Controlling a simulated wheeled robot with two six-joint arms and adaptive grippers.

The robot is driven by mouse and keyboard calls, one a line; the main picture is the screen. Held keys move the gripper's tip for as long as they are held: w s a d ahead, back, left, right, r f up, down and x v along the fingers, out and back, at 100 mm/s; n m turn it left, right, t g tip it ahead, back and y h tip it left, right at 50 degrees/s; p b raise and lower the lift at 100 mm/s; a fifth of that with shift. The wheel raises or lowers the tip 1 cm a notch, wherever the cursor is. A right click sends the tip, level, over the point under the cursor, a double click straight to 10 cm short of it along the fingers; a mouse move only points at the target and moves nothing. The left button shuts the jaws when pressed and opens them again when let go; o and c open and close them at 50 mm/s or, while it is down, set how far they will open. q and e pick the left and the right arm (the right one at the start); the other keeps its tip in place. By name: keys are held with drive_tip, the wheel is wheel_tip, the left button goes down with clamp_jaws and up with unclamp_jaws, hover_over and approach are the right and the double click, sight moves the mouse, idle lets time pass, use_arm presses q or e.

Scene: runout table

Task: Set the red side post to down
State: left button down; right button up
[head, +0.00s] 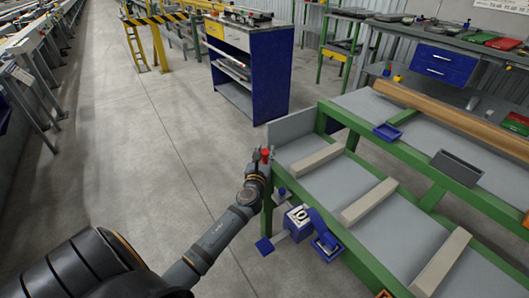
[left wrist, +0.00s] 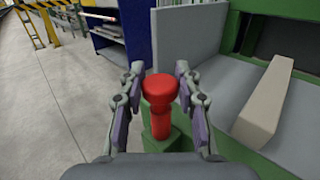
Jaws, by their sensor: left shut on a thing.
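The red side post (head: 265,154) stands up at the near left corner of the green-framed runout table (head: 349,228). In the left wrist view the red post (left wrist: 160,116) is upright, with a wide rounded head over a narrower stem, on a green base. My left gripper (head: 258,160) is at the post, its fingers on both sides and shut on it. The left wrist view shows the two fingertips (left wrist: 160,72) flanking the red head. My right gripper is not in view.
A grey upright plate (head: 288,128) stands just beyond the post. Beige bars (head: 368,202) lie across the table. A blue device (head: 298,222) is mounted on the front side. A blue cabinet (head: 270,75) stands farther back. The floor to the left is clear.

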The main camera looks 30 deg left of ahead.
use_arm(q)
drive_tip(key=c, duration=0.9)
unclamp_jaws()
drive_tip(key=shift+f, duration=0.3)
drive_tip(key=shift+r, duration=0.1)
drive_tip(key=v, duration=1.2)
